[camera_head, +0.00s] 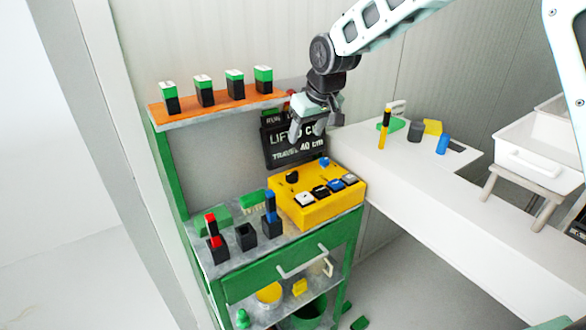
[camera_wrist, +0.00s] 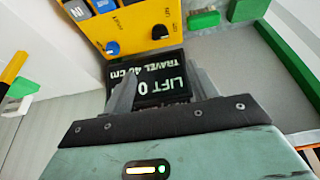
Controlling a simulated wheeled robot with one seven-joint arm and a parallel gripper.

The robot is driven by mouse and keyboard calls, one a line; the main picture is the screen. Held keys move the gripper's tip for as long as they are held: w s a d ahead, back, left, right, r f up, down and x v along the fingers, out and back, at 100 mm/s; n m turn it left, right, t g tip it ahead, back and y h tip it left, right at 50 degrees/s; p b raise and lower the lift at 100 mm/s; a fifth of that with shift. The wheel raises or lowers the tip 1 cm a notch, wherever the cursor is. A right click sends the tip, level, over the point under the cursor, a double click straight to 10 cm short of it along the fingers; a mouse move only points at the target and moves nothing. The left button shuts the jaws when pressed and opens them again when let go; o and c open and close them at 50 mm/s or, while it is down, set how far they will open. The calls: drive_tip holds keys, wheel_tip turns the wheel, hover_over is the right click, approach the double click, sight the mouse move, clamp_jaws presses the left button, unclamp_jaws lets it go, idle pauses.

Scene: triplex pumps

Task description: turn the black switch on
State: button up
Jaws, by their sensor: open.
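A yellow control box (camera_head: 318,207) sits on the green bench. On its top are a black knob (camera_head: 292,177) at the back left, a blue knob (camera_head: 324,162) at the back right, and a row of white, black, blue and grey buttons in front. In the wrist view the black knob (camera_wrist: 159,31) and the blue knob (camera_wrist: 112,48) lie beyond my fingertips. My gripper (camera_head: 308,128) is open and empty, above and behind the box, in front of the black display. It touches neither knob. The knob's marked position is too small to read.
The black display (camera_wrist: 150,78) reads LIFT 0 and TRAVEL 40 cm. An orange shelf (camera_head: 220,108) holds several green-and-black blocks. Black holders with red and blue sticks stand left of the box. A white counter (camera_head: 420,190) with small objects lies right. Space above the box is clear.

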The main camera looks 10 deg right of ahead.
sight(292, 173)
drive_tip(key=p+x, duration=0.4)
drive_tip(key=x, duration=1.2)
drive_tip(key=shift+f, duration=0.25)
drive_tip(key=c, duration=1)
